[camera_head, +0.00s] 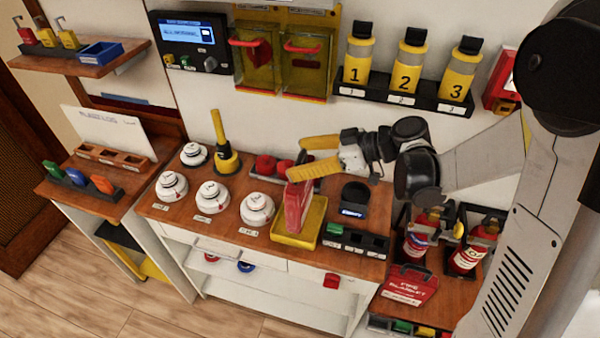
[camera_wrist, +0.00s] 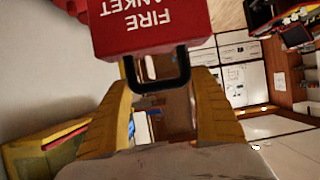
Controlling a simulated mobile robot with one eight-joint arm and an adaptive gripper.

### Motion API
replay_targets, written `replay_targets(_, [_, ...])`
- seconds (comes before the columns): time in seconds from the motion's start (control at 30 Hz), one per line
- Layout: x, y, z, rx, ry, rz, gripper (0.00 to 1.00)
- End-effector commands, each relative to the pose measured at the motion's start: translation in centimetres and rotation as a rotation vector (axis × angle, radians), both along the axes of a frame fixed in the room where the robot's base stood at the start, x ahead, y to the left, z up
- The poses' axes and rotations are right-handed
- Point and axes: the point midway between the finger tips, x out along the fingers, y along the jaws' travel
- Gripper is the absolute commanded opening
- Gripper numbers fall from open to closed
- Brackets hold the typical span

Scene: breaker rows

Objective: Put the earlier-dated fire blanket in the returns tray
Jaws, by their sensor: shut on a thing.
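My gripper (camera_head: 297,158) has its yellow fingers closed around the black handle of a red fire blanket (camera_head: 298,205). In the wrist view the blanket (camera_wrist: 152,27) hangs beyond the fingers, its white "FIRE BLANKET" lettering upside down and the black handle (camera_wrist: 158,86) between them. In the head view it hangs roughly upright over the yellow tray (camera_head: 284,239); its lower edge overlaps the tray, and I cannot tell whether it touches the bottom. A second red fire blanket (camera_head: 409,286) with a dark handle lies at the lower right. No date is legible on either.
White round detectors (camera_head: 257,208) stand left of the tray. A dark holder (camera_head: 355,195) and a black slotted rack (camera_head: 357,240) are to its right. Fire extinguishers (camera_head: 467,250) stand at the right. Numbered yellow bottles (camera_head: 408,65) sit on a wall rack above.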

Motion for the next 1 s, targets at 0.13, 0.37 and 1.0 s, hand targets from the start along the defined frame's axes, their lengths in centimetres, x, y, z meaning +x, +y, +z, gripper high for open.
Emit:
replay_targets(0.13, [0.1, 0.1, -1.1, 0.001, 0.0, -0.001, 0.33])
replay_targets(0.37, [0.1, 0.1, -4.1, 0.001, 0.0, -0.001, 0.33])
replay_targets(1.0, [0.0, 0.1, -4.2, 0.0, 0.0, -0.001, 0.97])
